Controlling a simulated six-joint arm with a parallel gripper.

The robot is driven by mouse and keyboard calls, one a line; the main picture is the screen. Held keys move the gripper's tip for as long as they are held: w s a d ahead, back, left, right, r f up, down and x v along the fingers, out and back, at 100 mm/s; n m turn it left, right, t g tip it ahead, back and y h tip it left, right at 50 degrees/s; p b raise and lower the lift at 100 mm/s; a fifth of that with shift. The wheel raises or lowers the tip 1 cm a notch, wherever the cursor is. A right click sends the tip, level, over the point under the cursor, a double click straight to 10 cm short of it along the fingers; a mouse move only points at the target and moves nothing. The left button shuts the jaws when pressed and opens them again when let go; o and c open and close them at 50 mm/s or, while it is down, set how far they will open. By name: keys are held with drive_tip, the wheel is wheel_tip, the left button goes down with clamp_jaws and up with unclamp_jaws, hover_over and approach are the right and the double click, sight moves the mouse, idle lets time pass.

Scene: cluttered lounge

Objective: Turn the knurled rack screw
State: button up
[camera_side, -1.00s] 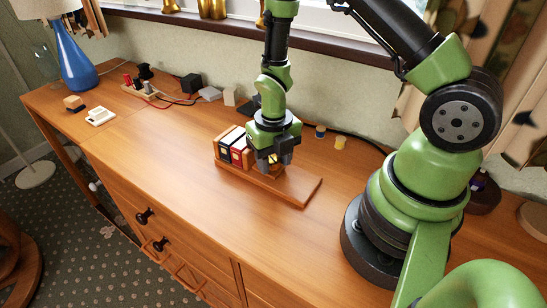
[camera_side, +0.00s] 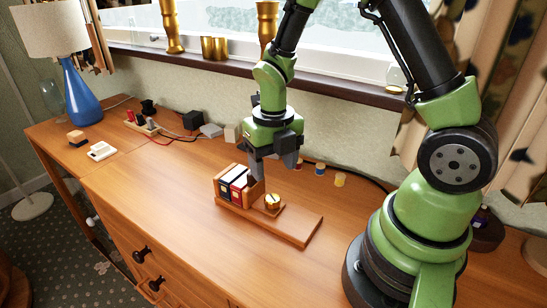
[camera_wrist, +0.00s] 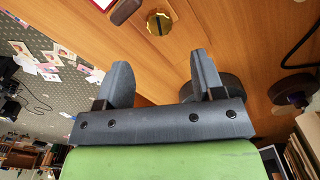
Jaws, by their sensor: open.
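The knurled rack screw (camera_side: 272,202) is a short brass knob on the wooden base of a small rack (camera_side: 290,230). Several small book-like blocks (camera_side: 232,184), black, white and red, stand upright at the left of the rack. My gripper (camera_side: 274,172) is open and empty, above the screw and apart from it, fingers pointing down. In the wrist view the screw (camera_wrist: 159,23) shows its scalloped brass rim, beyond the two spread fingertips and roughly between them in line. The far side of the blocks is partly hidden by my gripper in the side view.
Small coloured jars (camera_side: 320,168) stand behind the rack, by a black cable. A blue lamp (camera_side: 78,95), small blocks and a wooden holder (camera_side: 142,124) are at the far left. The desk (camera_side: 150,195) left of the rack is clear.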

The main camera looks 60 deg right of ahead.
drive_tip(key=shift+r, duration=0.6)
